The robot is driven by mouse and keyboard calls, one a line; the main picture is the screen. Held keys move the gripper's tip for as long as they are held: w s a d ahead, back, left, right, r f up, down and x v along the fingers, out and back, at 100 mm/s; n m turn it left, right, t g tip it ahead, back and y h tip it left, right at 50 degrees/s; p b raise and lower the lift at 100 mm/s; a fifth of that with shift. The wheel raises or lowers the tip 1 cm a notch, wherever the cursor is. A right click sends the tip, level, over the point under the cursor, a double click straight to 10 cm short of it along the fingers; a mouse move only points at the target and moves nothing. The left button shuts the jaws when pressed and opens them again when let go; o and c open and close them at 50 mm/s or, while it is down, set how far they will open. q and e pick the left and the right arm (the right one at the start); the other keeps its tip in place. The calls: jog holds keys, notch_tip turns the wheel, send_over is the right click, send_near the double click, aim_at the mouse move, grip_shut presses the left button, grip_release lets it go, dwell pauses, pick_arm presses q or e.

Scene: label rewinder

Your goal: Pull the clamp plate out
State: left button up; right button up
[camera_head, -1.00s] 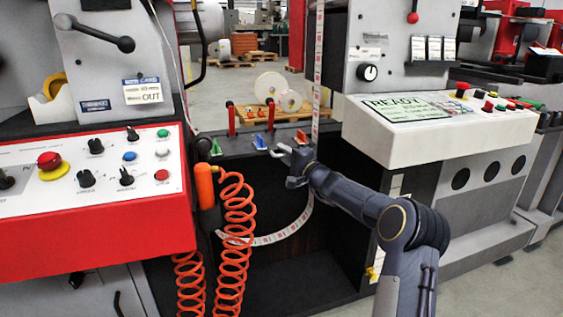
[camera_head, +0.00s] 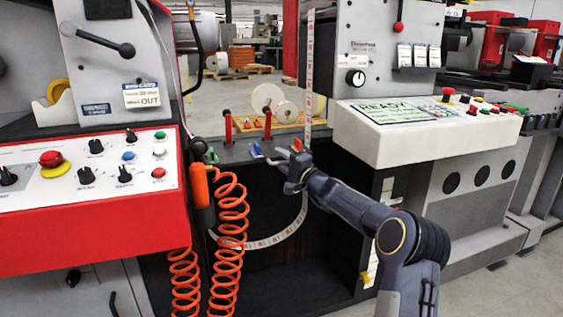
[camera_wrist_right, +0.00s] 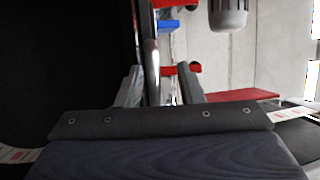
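I cannot pick out the clamp plate for certain. A pale metal bar (camera_wrist_right: 151,70) stands between the fingers in the right wrist view and may be its edge. My right gripper (camera_head: 278,160) is at the dark ledge between the two machine panels, beside the blue lever (camera_head: 255,149) and the orange lever (camera_head: 297,145). In the wrist view the right gripper (camera_wrist_right: 159,86) has its fingers apart. The bar lies nearer the left finger, with a gap before the right one. Contact cannot be told. My left gripper is not in view.
A red-edged control panel (camera_head: 60,225) is on the left, a white READY panel (camera_head: 425,130) on the right. Orange coiled hoses (camera_head: 230,220) hang left of my arm. The label web (camera_head: 309,60) runs down behind the gripper. Two red posts rise from the ledge (camera_head: 240,155).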

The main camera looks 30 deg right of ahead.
jog(key=shift+s+d+f, duration=0.15)
jog(key=shift+s+d, duration=0.05)
jog(key=shift+s, duration=0.3)
jog(key=a+v, duration=0.1)
jog(key=v, duration=0.5)
jog(key=shift+s+d, duration=0.4)
jog(key=shift+d, duration=0.1)
